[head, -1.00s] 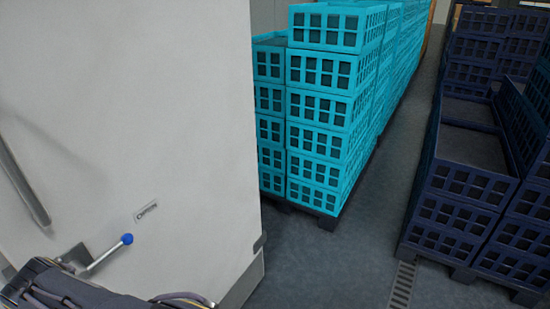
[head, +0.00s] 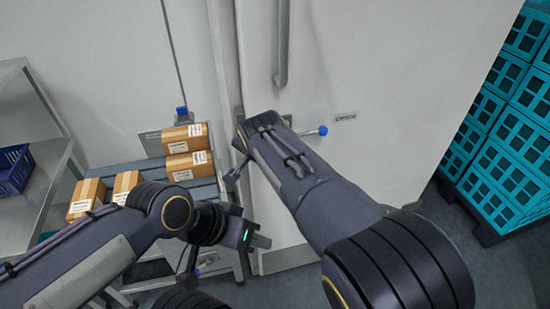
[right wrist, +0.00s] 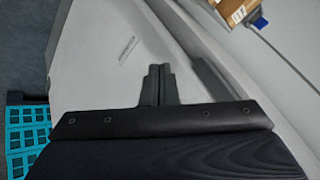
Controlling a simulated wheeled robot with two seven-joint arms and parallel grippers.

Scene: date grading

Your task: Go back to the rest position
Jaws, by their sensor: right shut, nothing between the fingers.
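My left gripper (head: 259,241) is at the end of the arm from the left in the head view. It hangs in front of the grey table and the white door's lower edge. Its fingers are small and seen from the side, so their gap is unclear. My right arm reaches from the bottom right towards the white door (head: 400,60). Its fingertips are not clear in the head view. In the right wrist view my right gripper (right wrist: 158,84) is shut and empty, its fingers together against the pale door behind.
Brown boxes (head: 187,139) with white labels stand on a grey table at left. A blue-knobbed lever (head: 322,130) is on the door, close to my right arm. A steel shelf (head: 40,190) holds a dark blue crate (head: 14,170). Turquoise crates (head: 510,130) are stacked at right.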

